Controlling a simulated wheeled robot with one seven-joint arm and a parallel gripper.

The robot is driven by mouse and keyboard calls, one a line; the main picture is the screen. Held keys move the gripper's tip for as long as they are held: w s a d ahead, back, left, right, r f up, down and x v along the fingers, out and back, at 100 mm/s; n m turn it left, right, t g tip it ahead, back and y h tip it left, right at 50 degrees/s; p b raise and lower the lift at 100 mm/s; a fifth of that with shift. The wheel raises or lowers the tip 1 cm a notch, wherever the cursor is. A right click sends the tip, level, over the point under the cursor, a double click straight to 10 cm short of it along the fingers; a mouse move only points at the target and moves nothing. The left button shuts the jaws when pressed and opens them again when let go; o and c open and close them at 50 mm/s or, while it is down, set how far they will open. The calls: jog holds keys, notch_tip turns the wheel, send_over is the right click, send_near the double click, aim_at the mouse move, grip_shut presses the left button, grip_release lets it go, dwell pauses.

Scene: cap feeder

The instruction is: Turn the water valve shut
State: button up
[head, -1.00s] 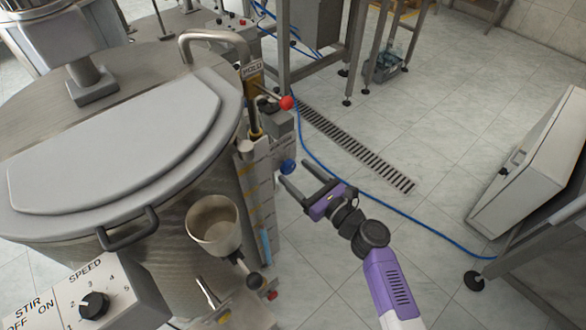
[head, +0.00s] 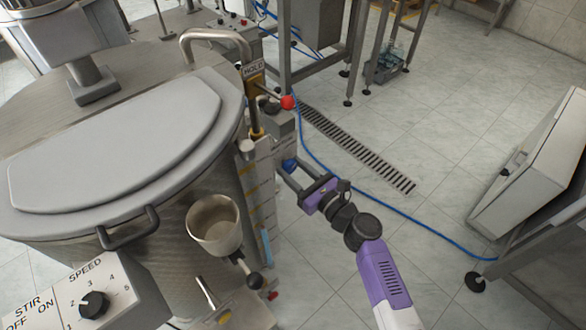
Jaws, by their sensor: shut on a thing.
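The fingers partly cover the knob. The valve body behind it is hard to make out.
A lever with a red ball (head: 288,102) and a HOLD plate (head: 253,68) sit just above. A steel cup (head: 214,224) hangs on the tank (head: 170,215). A blue hose (head: 400,215) crosses the floor.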

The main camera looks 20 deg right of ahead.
jog(key=shift+f+n, duration=0.1)
jog(key=shift+n, duration=0.2)
jog(key=n+b, duration=0.2)
jog(key=shift+a+f+n+b, duration=0.1)
jog(key=shift+f+n+b, duration=0.05)
jog(key=shift+n+b, duration=0.15)
jog(key=n+b, duration=0.4)
jog(key=n, duration=0.1)
jog(key=shift+s, duration=0.1)
jog(key=n+b, duration=0.1)
jog(key=n, duration=0.1)
jog(key=n+b, duration=0.2)
jog(key=shift+a+f+n, duration=0.15)
jog(key=shift+n, duration=0.25)
jog(key=shift+n+b, duration=1.95)
jog(key=shift+n, duration=0.55)
jog(key=o, duration=1.4)
